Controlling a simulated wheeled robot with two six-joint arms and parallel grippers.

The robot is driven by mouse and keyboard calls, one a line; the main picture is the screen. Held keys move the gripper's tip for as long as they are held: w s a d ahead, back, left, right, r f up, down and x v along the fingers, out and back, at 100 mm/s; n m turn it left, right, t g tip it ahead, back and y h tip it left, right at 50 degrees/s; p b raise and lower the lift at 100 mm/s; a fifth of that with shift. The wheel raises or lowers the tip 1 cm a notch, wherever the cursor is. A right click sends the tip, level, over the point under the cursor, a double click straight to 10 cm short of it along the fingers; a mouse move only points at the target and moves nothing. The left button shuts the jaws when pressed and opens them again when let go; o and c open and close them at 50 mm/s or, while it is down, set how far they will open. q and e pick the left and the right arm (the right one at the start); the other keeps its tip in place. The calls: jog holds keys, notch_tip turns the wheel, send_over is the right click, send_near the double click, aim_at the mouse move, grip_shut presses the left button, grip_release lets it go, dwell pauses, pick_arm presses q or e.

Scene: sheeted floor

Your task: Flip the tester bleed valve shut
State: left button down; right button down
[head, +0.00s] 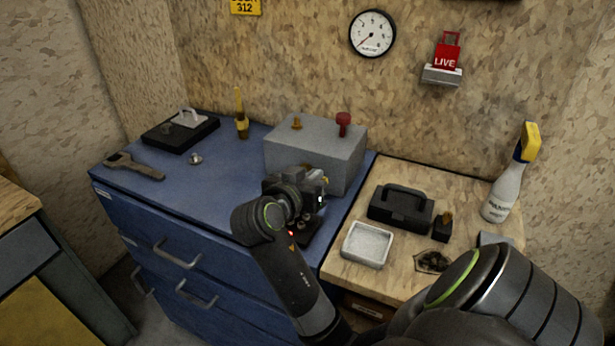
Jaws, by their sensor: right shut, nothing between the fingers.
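The tester appears to be the grey box (310,146) on the blue cabinet, against the back wall. A red knob (343,120) and a small brass fitting (297,123) stand upright on its top. My right gripper (316,184) is shut and empty, low in front of the box's front face. Its wrist and body cover the lower front of the box. A small yellow bit shows beside the gripper at the box face; I cannot tell whether it is the bleed valve's handle or whether the fingers touch it. My left gripper is out of view.
On the wooden top at right are a black case (401,208), white tray (367,246) and spray bottle (505,190). A gauge (372,33) and red LIVE tag (446,56) hang above.

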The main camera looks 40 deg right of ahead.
jog(key=shift+s+f, duration=0.15)
jog(key=shift+f, duration=0.1)
jog(key=shift+s+d+f+m, duration=0.1)
jog(key=shift+f+m, duration=0.05)
jog(key=shift+m, duration=0.15)
jog(key=shift+f, duration=0.1)
dwell(0.4)
